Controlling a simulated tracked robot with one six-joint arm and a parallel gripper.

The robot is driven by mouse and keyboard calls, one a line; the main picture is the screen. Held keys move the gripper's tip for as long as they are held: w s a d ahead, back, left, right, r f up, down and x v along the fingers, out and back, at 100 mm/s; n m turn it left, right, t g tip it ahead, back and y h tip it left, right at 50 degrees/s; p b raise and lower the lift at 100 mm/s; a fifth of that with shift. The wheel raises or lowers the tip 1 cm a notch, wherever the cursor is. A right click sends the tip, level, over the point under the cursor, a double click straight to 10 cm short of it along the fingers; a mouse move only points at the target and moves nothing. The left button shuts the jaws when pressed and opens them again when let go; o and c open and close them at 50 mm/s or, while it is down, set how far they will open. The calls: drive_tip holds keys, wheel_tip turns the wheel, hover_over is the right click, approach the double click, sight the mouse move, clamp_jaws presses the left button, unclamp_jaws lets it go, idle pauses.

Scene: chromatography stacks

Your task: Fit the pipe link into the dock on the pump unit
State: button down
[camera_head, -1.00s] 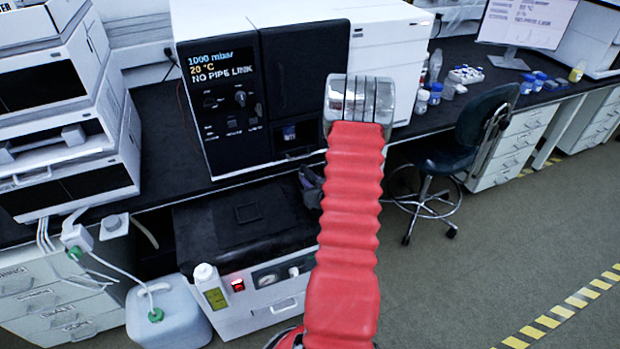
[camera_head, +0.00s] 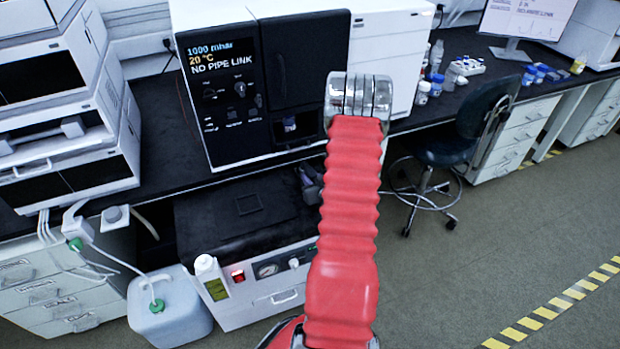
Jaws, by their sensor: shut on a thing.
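The pump unit (camera_head: 240,313) is a white box with a black top, standing low under the bench. Its front has a red switch, a round gauge and a handle. A square outline (camera_head: 249,205) marks the black top; whether this is the dock I cannot tell. My red ribbed arm with a silver joint rises through the middle and hides the unit's right end. My gripper does not show clearly and seems hidden behind the arm. I cannot make out the pipe link. A small grey shape (camera_head: 309,182) peeks out left of my arm, too unclear to name.
A black-fronted instrument (camera_head: 222,110) on the bench reads "NO PIPE LINK". White stacked modules (camera_head: 70,150) stand at left, and a jug (camera_head: 170,315) and a small bottle (camera_head: 211,278) stand by the pump unit. A chair (camera_head: 485,120) is at right, with open floor before it.

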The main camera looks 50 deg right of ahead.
drive_tip(key=shift+f, duration=0.2)
drive_tip(key=c, duration=1.5)
unclamp_jaws()
drive_tip(key=shift+o, duration=0.2)
drive_tip(key=v, duration=1.3)
drive_tip(key=shift+s+a+r, duration=0.15)
drive_tip(key=shift+s, duration=0.2)
